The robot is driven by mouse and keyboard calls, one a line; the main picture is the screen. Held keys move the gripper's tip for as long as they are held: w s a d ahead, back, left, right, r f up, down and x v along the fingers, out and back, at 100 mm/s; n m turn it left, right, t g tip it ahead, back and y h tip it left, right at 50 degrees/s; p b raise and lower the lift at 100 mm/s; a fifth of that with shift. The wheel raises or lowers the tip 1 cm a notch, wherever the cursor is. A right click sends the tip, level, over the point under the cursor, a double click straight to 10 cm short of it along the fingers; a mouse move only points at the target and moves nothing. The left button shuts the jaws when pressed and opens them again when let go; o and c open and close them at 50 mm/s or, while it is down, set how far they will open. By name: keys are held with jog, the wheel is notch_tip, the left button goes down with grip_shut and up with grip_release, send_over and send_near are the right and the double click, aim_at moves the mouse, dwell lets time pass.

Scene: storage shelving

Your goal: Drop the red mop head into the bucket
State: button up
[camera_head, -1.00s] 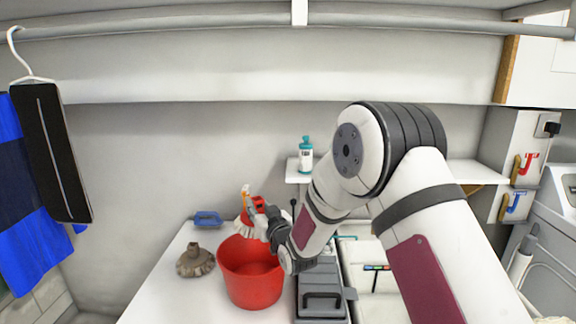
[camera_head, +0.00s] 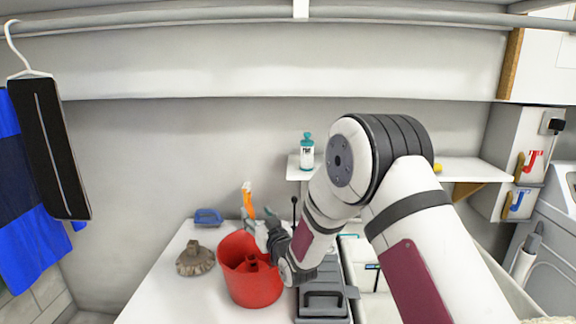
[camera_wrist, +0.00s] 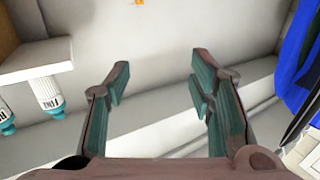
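The red bucket (camera_head: 250,292) stands on the white counter, left of the grey case. A red piece that looks like the top of the red mop head (camera_head: 258,262) shows inside the bucket, below the rim; its strands are hidden. My gripper (camera_head: 248,224) is above the bucket's back right side, clear of the red piece. In the wrist view my gripper (camera_wrist: 158,78) has its fingers wide apart, with nothing between them.
A grey-brown mop head (camera_head: 195,261) lies left of the bucket. A blue item (camera_head: 208,217) is behind it. A grey case (camera_head: 323,300) stands close on the bucket's right. A teal-capped bottle (camera_head: 307,153) stands on the small shelf. An orange item (camera_head: 248,204) is at the back wall.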

jog(key=v, duration=1.2)
